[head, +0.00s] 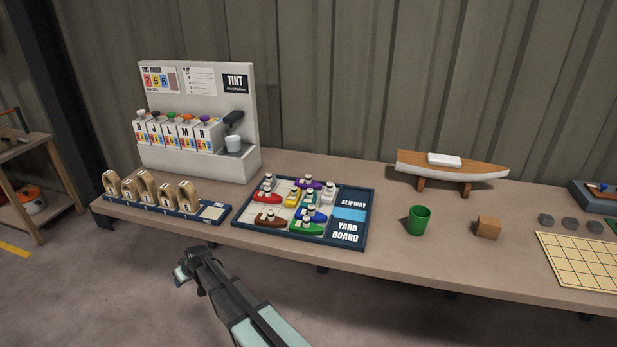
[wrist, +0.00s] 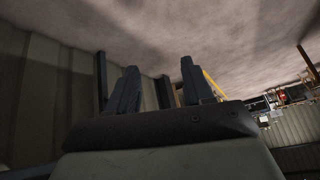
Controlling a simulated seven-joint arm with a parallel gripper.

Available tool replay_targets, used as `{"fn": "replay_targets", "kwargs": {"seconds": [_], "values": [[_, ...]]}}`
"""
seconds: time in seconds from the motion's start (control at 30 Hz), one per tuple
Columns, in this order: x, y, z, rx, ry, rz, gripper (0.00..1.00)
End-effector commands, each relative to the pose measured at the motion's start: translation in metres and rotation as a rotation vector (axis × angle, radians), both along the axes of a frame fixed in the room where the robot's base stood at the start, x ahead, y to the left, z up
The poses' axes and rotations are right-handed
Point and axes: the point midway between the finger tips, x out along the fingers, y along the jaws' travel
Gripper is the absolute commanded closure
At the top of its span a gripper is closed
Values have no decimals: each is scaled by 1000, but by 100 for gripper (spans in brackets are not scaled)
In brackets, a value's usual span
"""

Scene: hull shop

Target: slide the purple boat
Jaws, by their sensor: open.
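In the head view, the purple boat (head: 309,183) sits at the back of the yard board (head: 247,233), a dark blue tray with a light grid. Other small boats crowd it: a yellow boat (head: 291,197), a blue boat (head: 313,215), a green boat (head: 306,228), a brown boat (head: 270,219) and a red boat (head: 266,198). A light blue slipway patch (head: 349,214) lies at the board's right side. My gripper (head: 179,272) is in front of the table, left of the board and apart from it. In the wrist view its two fingers (wrist: 157,85) stand apart with nothing between them.
A tint maker (head: 248,90) stands behind left. A rack (head: 150,206) of wooden pieces lies left of the board. A green cup (head: 419,220), a wooden block (head: 488,227) and a model hull on a stand (head: 452,169) are to the right. Floor space in front is clear.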

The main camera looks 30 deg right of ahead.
Motion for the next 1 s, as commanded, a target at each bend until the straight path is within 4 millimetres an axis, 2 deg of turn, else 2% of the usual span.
{"fn": "replay_targets", "kwargs": {"seconds": [0.03, 0.2, 0.4, 0.6, 0.67, 0.77, 0.87, 1.0], "values": [[24, 11, 23, 9, -48, 11, 49], [80, 40, 99, 42, -192, 38, 49], [128, 64, 185, 73, -335, 60, 49], [161, 64, 254, 83, -427, 63, 49], [170, 55, 274, 81, -446, 61, 49], [185, 25, 303, 66, -457, 46, 49], [191, -18, 316, 42, -436, 25, 49], [192, -89, 321, 1, -376, -13, 49]]}}
